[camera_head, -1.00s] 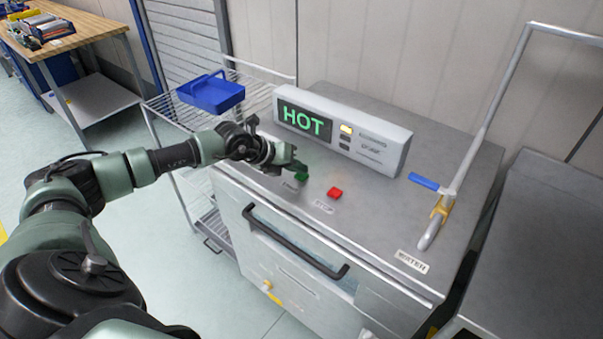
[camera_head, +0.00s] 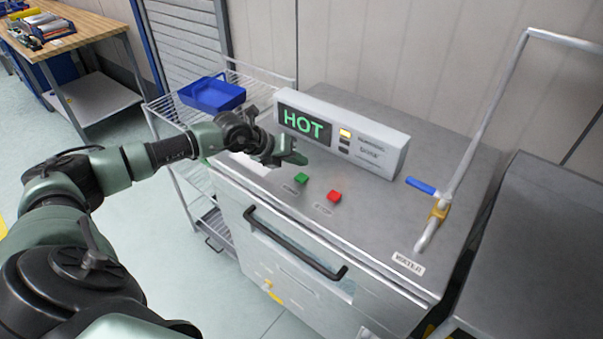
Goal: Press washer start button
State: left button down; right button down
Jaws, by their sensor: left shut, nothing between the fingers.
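The washer (camera_head: 400,230) is a grey metal cabinet with a flat top. A green button (camera_head: 302,179) sits on its top near the front edge, with a small label beside it that seems to read START. A red button (camera_head: 334,196) with a STOP label is to its right. My left gripper (camera_head: 300,159) is shut and empty, above the top, just behind and above the green button and apart from it. The display box (camera_head: 340,132) behind shows HOT in green, with a lit yellow lamp. My right gripper is not in view.
A blue tray (camera_head: 212,94) stands on a wire rack (camera_head: 165,112) left of the washer. A black door handle (camera_head: 295,245) crosses the front. A workbench (camera_head: 75,40) stands far left.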

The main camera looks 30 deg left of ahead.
pick_arm(q)
notch_tip(320, 180, up, 3)
jog(key=shift+f+p, duration=0.15)
jog(key=shift+p, duration=0.45)
jog(key=shift+f, duration=0.1)
